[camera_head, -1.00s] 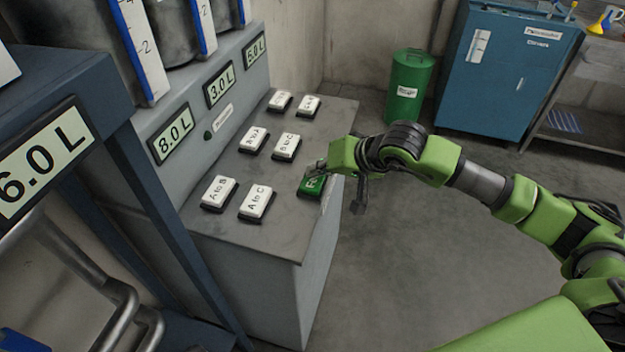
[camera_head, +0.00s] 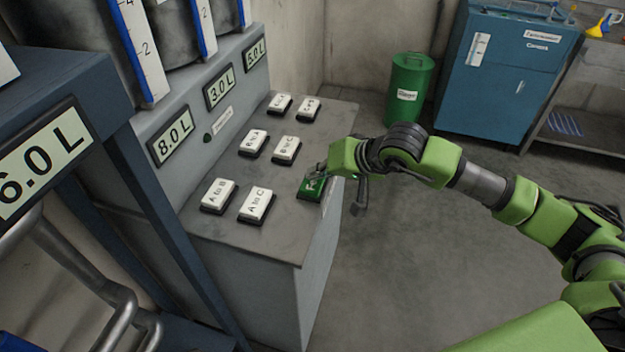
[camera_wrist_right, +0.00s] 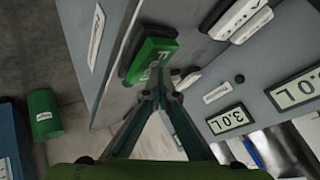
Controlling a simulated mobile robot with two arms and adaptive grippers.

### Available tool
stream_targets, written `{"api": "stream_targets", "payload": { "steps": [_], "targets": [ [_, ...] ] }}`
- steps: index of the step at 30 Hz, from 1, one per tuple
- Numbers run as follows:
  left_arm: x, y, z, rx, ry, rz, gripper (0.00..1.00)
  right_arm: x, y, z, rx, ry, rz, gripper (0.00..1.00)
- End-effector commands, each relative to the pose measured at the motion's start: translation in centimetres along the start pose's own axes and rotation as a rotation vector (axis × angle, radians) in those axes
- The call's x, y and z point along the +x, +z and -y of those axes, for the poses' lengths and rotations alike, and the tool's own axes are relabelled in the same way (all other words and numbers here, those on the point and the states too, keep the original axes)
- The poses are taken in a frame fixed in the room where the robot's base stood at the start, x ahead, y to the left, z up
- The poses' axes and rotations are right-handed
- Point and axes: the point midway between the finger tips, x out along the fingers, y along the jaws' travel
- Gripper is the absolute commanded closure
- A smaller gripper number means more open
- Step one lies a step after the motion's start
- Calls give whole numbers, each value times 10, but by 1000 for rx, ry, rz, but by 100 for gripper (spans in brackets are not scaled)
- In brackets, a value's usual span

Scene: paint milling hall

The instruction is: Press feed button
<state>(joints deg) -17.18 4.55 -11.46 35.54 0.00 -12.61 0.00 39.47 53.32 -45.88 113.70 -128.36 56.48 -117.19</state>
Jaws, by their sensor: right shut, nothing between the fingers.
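The green feed button (camera_head: 311,188) sits on the right edge of the grey console top (camera_head: 272,225). Its label is partly covered by my right gripper (camera_head: 318,171), which is right above or touching it; I cannot tell which. In the right wrist view the green button (camera_wrist_right: 152,55) lies just beyond the tips of my right gripper (camera_wrist_right: 163,84). Those fingers meet at the tips and hold nothing. My left gripper is in no view.
White buttons, among them "A to B" (camera_head: 218,195) and "A to C" (camera_head: 257,206), stand left of the green one. Displays read 8.0 L (camera_head: 174,135), 3.0 L (camera_head: 219,87) and 6.0 L (camera_head: 45,160). A green bin (camera_head: 409,88) and blue cabinet (camera_head: 508,70) stand behind. Floor right of the console is clear.

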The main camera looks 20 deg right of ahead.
Motion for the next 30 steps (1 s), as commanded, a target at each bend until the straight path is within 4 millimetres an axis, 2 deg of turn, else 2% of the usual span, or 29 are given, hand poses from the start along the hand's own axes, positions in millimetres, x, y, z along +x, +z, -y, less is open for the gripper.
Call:
{"api": "stream_targets", "payload": {
  "steps": [17, 30],
  "targets": [
    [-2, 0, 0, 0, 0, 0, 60, -10, -8, 7, -1, -1, -2, 100],
    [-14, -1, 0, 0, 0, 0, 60, -40, -30, 29, -2, -1, -3, 100]
  ]
}}
